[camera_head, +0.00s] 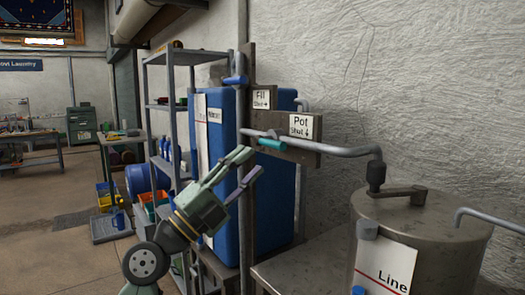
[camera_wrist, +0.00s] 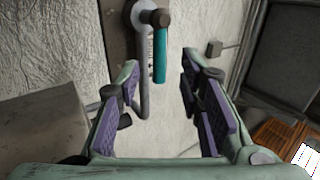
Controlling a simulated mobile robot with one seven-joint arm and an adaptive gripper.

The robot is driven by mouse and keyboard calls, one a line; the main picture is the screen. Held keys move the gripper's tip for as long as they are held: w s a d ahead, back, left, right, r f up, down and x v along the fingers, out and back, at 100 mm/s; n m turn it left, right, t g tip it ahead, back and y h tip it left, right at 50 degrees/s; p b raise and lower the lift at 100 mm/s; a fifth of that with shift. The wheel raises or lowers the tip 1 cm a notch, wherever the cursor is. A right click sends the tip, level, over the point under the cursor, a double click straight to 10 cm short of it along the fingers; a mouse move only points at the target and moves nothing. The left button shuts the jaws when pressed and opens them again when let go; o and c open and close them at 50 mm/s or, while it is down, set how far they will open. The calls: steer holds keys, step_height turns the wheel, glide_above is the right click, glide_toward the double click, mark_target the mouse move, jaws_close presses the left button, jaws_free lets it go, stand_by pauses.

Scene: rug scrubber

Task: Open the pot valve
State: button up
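The pot valve's teal handle (camera_head: 271,144) sits on the grey pipe beside a sign (camera_head: 301,126) reading "Pot" and "Shut" with a down arrow. In the head view the handle lies roughly level. In the wrist view the teal handle (camera_wrist: 160,58) hangs from a dark round hub (camera_wrist: 160,18) at top centre. My gripper (camera_head: 248,162) is below and left of the handle in the head view. In the wrist view my gripper (camera_wrist: 158,82) is open and empty, with the handle beyond the gap between its fingers. No contact with the handle shows.
A "Fill" sign (camera_head: 261,98) and a blue handle (camera_head: 236,80) are above. A blue tank (camera_head: 275,185) and grey shelving (camera_head: 178,100) stand behind my arm.

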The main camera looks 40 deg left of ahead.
steer(key=shift+v, duration=2.25)
steer(key=b+v, duration=0.5)
steer(key=v, duration=0.4)
